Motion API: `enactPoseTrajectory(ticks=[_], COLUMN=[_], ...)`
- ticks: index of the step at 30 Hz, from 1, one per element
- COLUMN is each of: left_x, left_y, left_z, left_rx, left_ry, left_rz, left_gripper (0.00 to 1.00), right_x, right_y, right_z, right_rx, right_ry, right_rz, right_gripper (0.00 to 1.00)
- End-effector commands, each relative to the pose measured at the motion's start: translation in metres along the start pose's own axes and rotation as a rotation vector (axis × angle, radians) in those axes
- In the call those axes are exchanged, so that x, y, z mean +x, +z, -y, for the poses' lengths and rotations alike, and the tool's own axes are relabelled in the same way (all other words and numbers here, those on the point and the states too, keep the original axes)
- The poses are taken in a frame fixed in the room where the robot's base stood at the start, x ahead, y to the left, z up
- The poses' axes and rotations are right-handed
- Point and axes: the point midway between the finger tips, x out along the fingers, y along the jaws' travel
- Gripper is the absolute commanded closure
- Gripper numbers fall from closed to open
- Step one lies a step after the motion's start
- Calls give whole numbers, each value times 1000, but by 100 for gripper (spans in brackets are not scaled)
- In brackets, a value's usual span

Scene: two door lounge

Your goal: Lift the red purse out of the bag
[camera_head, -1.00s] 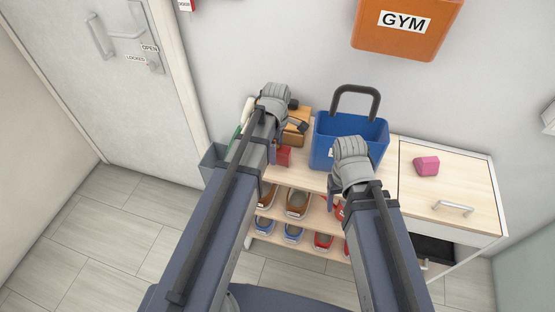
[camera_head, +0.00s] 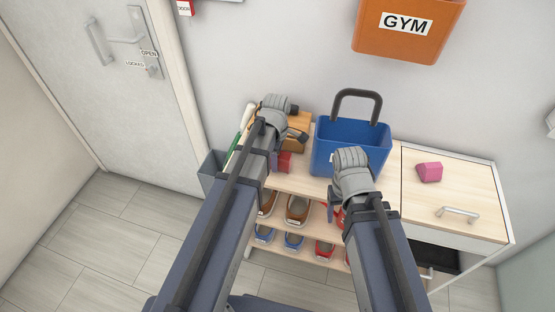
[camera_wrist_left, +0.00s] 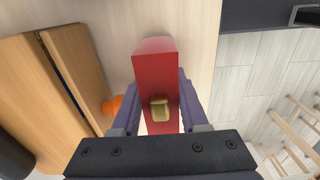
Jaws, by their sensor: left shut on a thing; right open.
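The red purse (camera_wrist_left: 155,62), a narrow red block with a gold clasp, is between the fingers of my left gripper (camera_wrist_left: 153,100) in the left wrist view. In the head view part of the purse (camera_head: 285,162) shows beside my left gripper (camera_head: 274,160), left of the blue bag and apart from it. I cannot tell whether the purse touches the shelf top. The blue bag (camera_head: 340,160) stands upright with its dark handle raised; its inside is mostly unseen. My right gripper (camera_head: 335,202) is open in front of the bag, its fingers partly hidden by the wrist.
A tan wooden item (camera_head: 298,125) stands behind my left gripper. A pink object (camera_head: 429,172) lies on the cabinet (camera_head: 470,190) at the right. Shoes (camera_head: 298,208) fill the shelves below. An orange GYM container (camera_head: 385,35) hangs on the wall.

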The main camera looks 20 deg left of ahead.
Motion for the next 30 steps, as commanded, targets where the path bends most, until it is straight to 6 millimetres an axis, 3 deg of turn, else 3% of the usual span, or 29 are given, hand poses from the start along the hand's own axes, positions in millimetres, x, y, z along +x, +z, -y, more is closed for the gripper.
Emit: enactPoseTrajectory(ticks=[7, 19, 30], left_x=[0, -2, -19], left_y=[0, 0, 0], left_z=[0, 0, 0], left_rx=[0, 0, 0], left_ry=[0, 0, 0], left_rz=[0, 0, 0], left_gripper=[100, 100, 100], right_x=[0, -2, -19], right_y=[0, 0, 1], right_z=[0, 0, -2], right_rx=[0, 0, 0], right_ry=[0, 0, 0], right_rz=[0, 0, 0], right_gripper=[34, 34, 34])
